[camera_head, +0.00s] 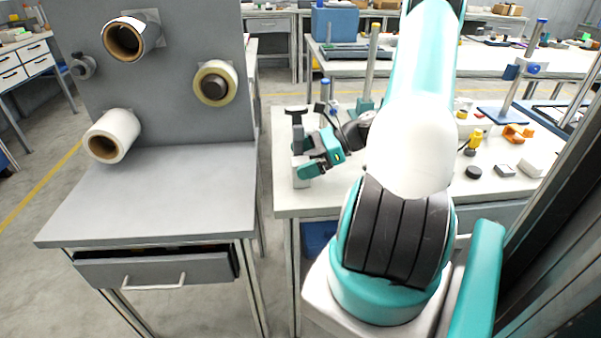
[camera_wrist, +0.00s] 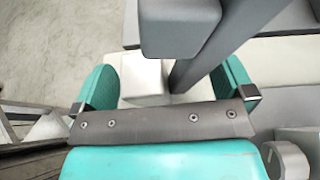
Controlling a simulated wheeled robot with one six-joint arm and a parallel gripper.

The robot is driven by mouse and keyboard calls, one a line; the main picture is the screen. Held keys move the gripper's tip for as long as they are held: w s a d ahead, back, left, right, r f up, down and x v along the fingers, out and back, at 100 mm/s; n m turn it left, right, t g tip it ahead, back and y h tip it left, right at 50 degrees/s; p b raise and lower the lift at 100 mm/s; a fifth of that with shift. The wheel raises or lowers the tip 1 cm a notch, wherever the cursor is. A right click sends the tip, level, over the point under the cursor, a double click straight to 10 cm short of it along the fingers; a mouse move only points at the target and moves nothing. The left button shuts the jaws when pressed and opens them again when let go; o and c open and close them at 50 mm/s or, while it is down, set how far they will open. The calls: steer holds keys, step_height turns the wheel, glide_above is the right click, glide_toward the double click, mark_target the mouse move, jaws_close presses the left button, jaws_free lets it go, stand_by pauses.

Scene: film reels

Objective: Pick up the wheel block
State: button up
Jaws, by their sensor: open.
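A small grey stand (camera_head: 299,163) with a dark T-shaped top is at the left end of the white workbench in the head view; I take it for the wheel block but cannot be sure. My gripper (camera_head: 314,165) is just right of it, low over the bench. In the wrist view, my gripper (camera_wrist: 168,85) has its teal fingers spread wide, open. A grey post with a rounded block on top (camera_wrist: 180,25) and a pale block at its foot (camera_wrist: 143,80) show between and beyond the fingers. Contact cannot be told.
The white workbench (camera_head: 310,204) also holds a black puck (camera_head: 473,172), an orange clamp (camera_head: 517,133) and metal posts. A grey panel with film rolls (camera_head: 123,40) stands left, over a half-open drawer (camera_head: 158,270). A floor gap separates the two benches.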

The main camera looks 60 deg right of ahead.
steer(key=shift+w+a+f, duration=0.15)
steer(key=shift+w+a, duration=0.15)
steer(key=shift+c, duration=0.5)
steer(key=c, duration=0.7)
steer(key=shift+c, duration=0.4)
